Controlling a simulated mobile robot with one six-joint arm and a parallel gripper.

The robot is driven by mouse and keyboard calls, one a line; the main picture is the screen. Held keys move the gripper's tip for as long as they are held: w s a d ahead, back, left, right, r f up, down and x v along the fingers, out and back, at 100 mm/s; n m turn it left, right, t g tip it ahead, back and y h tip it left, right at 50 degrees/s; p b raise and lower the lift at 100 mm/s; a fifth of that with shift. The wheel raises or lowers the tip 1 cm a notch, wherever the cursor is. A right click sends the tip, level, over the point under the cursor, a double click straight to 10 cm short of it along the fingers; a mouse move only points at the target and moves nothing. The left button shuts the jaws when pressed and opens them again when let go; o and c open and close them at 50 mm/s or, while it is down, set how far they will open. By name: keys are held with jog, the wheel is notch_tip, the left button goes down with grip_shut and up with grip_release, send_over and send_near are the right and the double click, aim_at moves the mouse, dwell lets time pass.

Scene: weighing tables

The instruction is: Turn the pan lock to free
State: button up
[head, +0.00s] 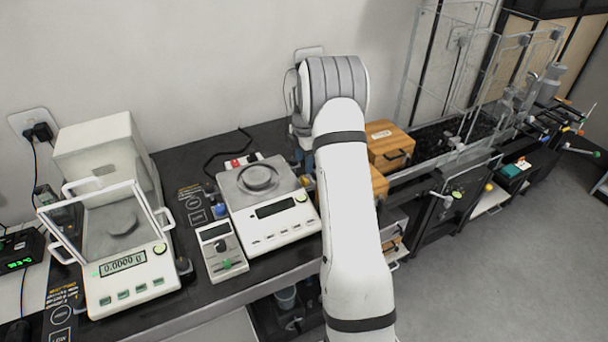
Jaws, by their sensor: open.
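No part in view is clearly legible as the pan lock, and I cannot tell which control it is. My arm reaches up through the middle of the head view. My gripper's fingers are hidden behind my own arm and wrist.
A small grey unit (219,247) with a green knob stands between the balances. A blue knob (221,210) lies close behind it. Wooden boxes (389,141) and a clear-walled enclosure (440,75) stand right of my arm. The floor (510,265) at lower right is clear.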

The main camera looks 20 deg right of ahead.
aim_at(304, 178)
notch_tip(304, 178, down, 7)
jog(key=shift+f+p, duration=0.15)
jog(key=shift+p, duration=0.6)
jog(key=c, duration=1)
jog(key=shift+f+m+b, duration=0.2)
jog(key=shift+m+b, duration=0.6)
jog(key=shift+b, duration=0.2)
jog(key=shift+r+m+b, duration=0.2)
jog(key=shift+m+b, duration=0.15)
jog(key=shift+m, duration=0.35)
jog(key=o, duration=1)
